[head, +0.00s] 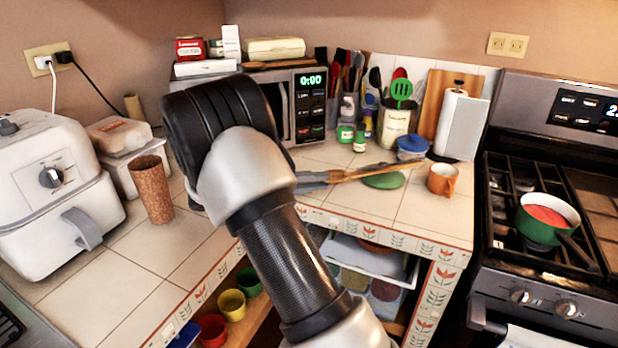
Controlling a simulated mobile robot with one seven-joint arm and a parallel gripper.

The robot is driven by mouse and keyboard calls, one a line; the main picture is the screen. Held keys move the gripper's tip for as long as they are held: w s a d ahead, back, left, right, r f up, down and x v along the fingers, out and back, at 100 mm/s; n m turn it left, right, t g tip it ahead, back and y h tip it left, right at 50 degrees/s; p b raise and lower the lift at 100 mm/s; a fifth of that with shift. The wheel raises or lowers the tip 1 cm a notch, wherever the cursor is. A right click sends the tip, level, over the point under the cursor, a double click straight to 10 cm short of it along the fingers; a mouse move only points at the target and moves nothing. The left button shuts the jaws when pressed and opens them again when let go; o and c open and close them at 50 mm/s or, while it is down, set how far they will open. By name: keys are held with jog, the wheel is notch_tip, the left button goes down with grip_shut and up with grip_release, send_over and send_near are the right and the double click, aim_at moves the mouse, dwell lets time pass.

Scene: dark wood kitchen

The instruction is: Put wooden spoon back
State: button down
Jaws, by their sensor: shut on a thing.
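My gripper (318,180) shows past my arm, over the corner counter, with its fingers shut on the wooden spoon (362,172). The spoon is held roughly level and points right, above or in front of a green oval item (384,181); I cannot tell the height between them. My arm hides part of the gripper.
A brown cup (442,180), a blue-lidded pot (411,148) and a paper towel roll (452,122) stand near the crock. Small jars (346,134) stand left of it. The stove holds a green pan (546,220). An air fryer (48,185) and cork-like tumbler (151,188) are left.

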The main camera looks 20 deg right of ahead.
jog(key=shift+f+b, duration=0.4)
jog(key=shift+f, duration=1.35)
notch_tip(320, 180, down, 6)
jog(key=b, duration=0.3)
jog(key=shift+f, duration=0.25)
jog(key=shift+f+b, duration=0.3)
jog(key=c, duration=1.7)
grip_release()
